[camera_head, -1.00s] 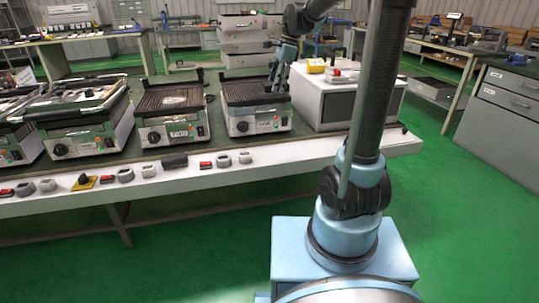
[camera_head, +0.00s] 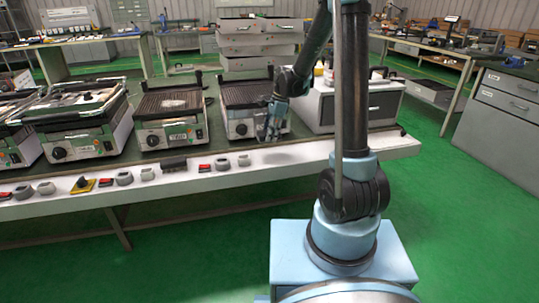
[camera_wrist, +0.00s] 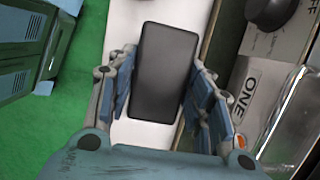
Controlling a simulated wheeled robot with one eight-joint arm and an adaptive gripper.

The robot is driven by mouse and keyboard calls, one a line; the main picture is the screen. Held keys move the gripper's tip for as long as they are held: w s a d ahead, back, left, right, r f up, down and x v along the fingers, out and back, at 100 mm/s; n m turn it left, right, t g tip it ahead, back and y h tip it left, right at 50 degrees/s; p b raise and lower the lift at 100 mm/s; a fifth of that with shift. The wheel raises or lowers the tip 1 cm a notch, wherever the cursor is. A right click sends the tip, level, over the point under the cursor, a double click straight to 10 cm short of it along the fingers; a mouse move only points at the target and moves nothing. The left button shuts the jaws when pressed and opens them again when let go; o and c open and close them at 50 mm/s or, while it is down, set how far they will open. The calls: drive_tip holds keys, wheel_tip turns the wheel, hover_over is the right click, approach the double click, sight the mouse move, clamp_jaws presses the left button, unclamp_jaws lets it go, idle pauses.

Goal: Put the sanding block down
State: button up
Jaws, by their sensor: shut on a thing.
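The sanding block (camera_wrist: 163,72) is a dark grey, rounded rectangular block in the wrist view. My gripper (camera_wrist: 162,88) is shut on it, with blue finger pads at its left and right sides. Behind the block is the white front strip (camera_wrist: 204,12) of the bench. In the head view my gripper (camera_head: 269,128) points down in front of the rightmost grill (camera_head: 238,124), close to the strip. The block is not clear in the head view, and I cannot tell if it touches the strip.
Small parts, including a dark block (camera_head: 174,164) and a grey piece (camera_head: 244,160), line the strip to the left. A white box (camera_head: 373,108) stands right of the grill. The strip looks bare right of the grey piece. Green floor lies beyond the edge.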

sight(268, 156)
drive_tip(key=shift+f, duration=4.3)
drive_tip(key=o, duration=0.9)
drive_tip(key=shift+f, duration=0.1)
